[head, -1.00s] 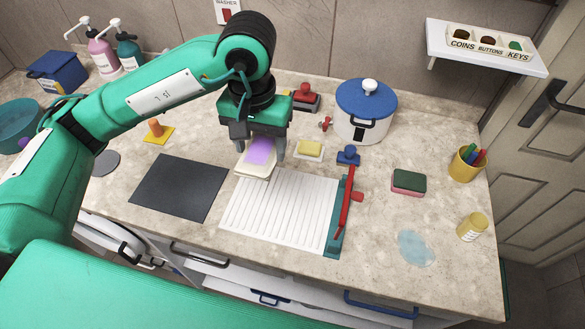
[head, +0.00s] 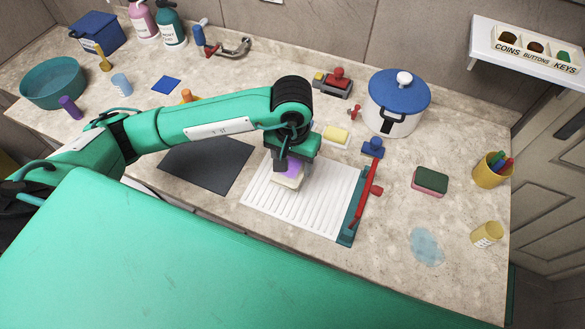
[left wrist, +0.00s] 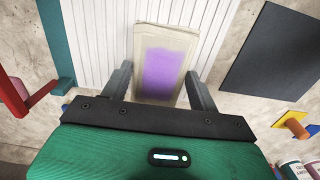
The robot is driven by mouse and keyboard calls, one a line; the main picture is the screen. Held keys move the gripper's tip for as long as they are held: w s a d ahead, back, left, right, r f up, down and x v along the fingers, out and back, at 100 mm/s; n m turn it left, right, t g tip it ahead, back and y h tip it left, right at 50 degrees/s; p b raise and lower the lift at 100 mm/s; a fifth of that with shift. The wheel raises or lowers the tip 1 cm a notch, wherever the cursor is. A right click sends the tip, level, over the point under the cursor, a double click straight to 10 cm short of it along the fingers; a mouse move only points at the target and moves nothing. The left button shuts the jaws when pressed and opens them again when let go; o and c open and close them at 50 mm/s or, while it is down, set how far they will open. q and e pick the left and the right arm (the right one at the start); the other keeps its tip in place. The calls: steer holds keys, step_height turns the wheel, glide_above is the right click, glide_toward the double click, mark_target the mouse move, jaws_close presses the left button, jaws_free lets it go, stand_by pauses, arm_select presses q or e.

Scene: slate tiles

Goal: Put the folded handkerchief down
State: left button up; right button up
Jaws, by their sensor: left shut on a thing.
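The folded handkerchief (head: 287,182) is a cream, flat block with a purple patch on top. My left gripper (head: 293,170) is shut on it, with a finger at each side. In the left wrist view the handkerchief (left wrist: 150,35) lies between the two fingers (left wrist: 161,88), its far end sticking out past them. It is over the left part of the white ribbed board (head: 318,208), which also shows in the left wrist view (left wrist: 100,40). I cannot tell whether it touches the board. My right gripper is not in view.
A dark grey mat (head: 205,163) lies left of the board. A teal strip with a red lever (head: 364,205) edges its right side. Worktop right of the lever has free room.

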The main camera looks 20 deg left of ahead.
mark_target(292, 174)
arm_select(q)
steer(key=shift+f, duration=1.1)
step_height(292, 174, down, 3)
steer(key=shift+f+p, duration=0.1)
steer(key=shift+p, duration=0.6)
steer(key=shift+f, duration=0.15)
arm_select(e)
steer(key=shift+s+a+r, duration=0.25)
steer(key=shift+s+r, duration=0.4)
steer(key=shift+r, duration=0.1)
arm_select(q)
steer(key=shift+f+b, duration=0.2)
steer(key=shift+b, duration=0.15)
steer(key=o, duration=1.1)
steer(key=shift+c, duration=0.2)
steer(key=shift+r, duration=0.1)
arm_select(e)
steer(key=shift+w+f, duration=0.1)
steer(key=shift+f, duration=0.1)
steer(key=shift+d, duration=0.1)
